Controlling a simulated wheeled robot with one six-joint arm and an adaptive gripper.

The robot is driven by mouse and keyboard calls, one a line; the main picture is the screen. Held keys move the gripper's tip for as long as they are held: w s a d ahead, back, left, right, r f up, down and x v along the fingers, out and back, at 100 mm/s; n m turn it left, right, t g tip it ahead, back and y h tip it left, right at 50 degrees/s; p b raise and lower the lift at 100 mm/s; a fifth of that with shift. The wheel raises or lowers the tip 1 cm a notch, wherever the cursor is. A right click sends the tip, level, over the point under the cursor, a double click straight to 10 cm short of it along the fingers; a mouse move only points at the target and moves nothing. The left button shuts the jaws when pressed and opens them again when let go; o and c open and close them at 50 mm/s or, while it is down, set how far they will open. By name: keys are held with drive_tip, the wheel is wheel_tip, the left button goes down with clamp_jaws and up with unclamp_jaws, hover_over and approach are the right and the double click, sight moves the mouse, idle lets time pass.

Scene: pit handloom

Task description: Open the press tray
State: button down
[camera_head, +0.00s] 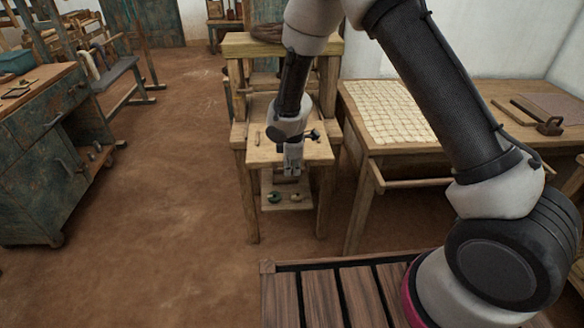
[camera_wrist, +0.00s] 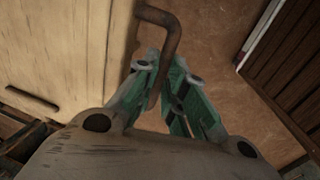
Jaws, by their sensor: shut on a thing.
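The press is a pale wooden stand (camera_head: 240,48) in the middle of the head view, with a flat pale board at its front that seems to be the press tray (camera_head: 262,152). In the wrist view, pale wood (camera_wrist: 55,50) fills the left side. A rusty bent handle (camera_wrist: 166,45) juts from the wood's edge. My gripper (camera_head: 292,172) is at the board's front edge. In the wrist view its green-padded fingers (camera_wrist: 172,82) are shut on the handle, which passes between them. How far the tray is pulled out is hard to tell.
A table with a pale woven sheet (camera_head: 388,110) stands right of the press. A green-blue cabinet (camera_head: 40,150) stands at the left. A low shelf (camera_head: 288,202) with small items lies under the board.

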drive_tip(key=c, duration=1.5)
unclamp_jaws()
drive_tip(key=r, duration=0.4)
drive_tip(key=s+r, duration=0.1)
drive_tip(key=r, duration=0.3)
drive_tip(key=s+r, duration=0.1)
drive_tip(key=r, duration=0.3)
drive_tip(key=shift+f, duration=0.1)
